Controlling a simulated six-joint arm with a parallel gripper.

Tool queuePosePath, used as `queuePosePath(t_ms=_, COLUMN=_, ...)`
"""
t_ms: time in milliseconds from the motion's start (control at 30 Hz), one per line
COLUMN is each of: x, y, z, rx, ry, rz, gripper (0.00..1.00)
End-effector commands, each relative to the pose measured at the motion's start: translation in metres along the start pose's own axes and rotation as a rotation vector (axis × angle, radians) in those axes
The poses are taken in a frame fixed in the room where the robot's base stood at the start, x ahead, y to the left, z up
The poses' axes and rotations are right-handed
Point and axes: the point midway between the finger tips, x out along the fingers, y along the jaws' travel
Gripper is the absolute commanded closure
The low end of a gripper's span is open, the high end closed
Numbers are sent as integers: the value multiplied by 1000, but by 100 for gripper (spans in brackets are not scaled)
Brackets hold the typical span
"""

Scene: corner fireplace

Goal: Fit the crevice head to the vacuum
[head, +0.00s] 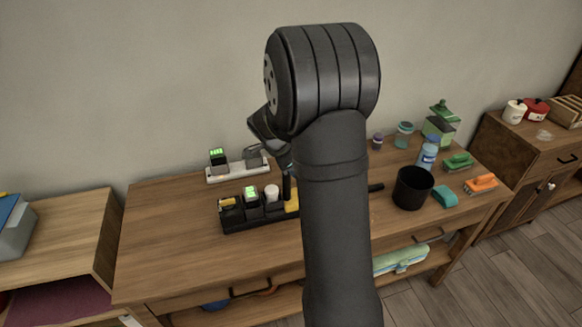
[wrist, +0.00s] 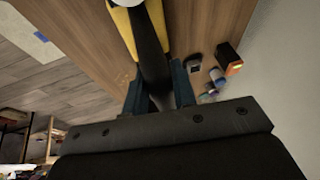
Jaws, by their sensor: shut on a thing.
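My gripper (wrist: 158,95) is shut on the black part of a yellow and black tool (wrist: 152,55), apparently the vacuum. Its yellow body runs out of the top of the wrist view, with a white piece at its end. In the head view my arm hides my gripper and most of the tool. A yellow piece (head: 291,204) shows left of the arm, and a black bar (head: 376,187) shows right of it. I cannot tell which of these belongs to the held tool. I cannot make out the crevice head for certain.
A black tray (head: 236,222) holds several small parts. Behind it, a white charging strip (head: 238,169) bears a block with a green display (head: 217,157). A black cup (head: 412,188), bottles and brushes crowd the table's right side. The table's left part (head: 160,230) is clear.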

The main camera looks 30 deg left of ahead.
Motion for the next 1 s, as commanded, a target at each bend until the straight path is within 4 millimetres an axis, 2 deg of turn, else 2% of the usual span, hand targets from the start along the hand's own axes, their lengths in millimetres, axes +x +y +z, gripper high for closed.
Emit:
queuePosePath(t_ms=33, x=5, y=3, z=1, rx=-2, ry=-1, rz=10, gripper=100)
queuePosePath(t_ms=467, x=7, y=5, z=2, rx=-3, ry=-2, rz=13, gripper=100)
queuePosePath(t_ms=500, x=7, y=5, z=2, rx=-3, ry=-2, rz=14, gripper=70)
queuePosePath(t_ms=600, x=7, y=4, z=2, rx=-3, ry=-2, rz=13, gripper=50)
queuePosePath(t_ms=867, x=6, y=4, z=2, rx=-4, ry=-2, rz=12, gripper=50)
queuePosePath(t_ms=1000, x=-3, y=3, z=2, rx=-3, ry=-1, rz=8, gripper=50)
